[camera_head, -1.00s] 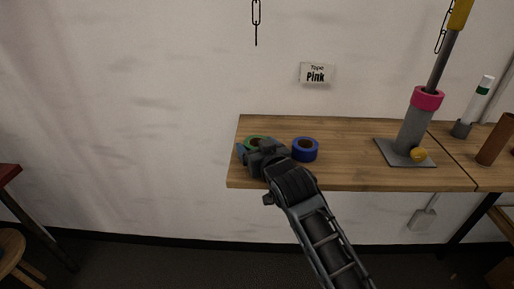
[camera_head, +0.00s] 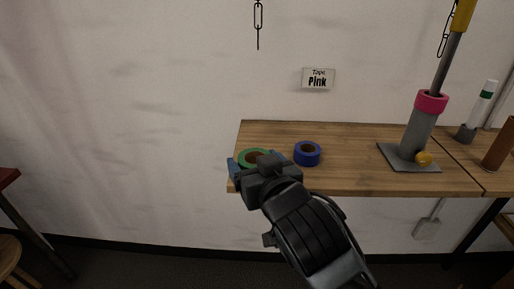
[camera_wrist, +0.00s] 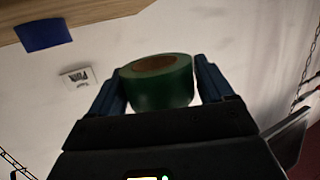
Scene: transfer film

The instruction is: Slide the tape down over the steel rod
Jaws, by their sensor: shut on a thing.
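My gripper (camera_head: 254,166) is shut on a green tape roll (camera_head: 253,156) near the left end of the wooden bench. In the wrist view my fingers (camera_wrist: 160,88) hold the green roll (camera_wrist: 160,90) from both sides, with white wall behind it. A blue tape roll (camera_head: 307,154) lies on the bench to the right. A grey steel rod (camera_head: 445,66) rises, tilted, from a thicker grey sleeve (camera_head: 416,135) on a flat base plate. A pink tape roll (camera_head: 431,101) sits around the top of that sleeve. The blue roll also shows in the wrist view (camera_wrist: 43,35).
A wall sign (camera_head: 318,78) reads "Tape Pink". A yellow piece (camera_head: 462,15) is at the rod's top. A white tube (camera_head: 481,105) and brown cylinder (camera_head: 499,143) stand at right. Bench between blue roll and plate is clear.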

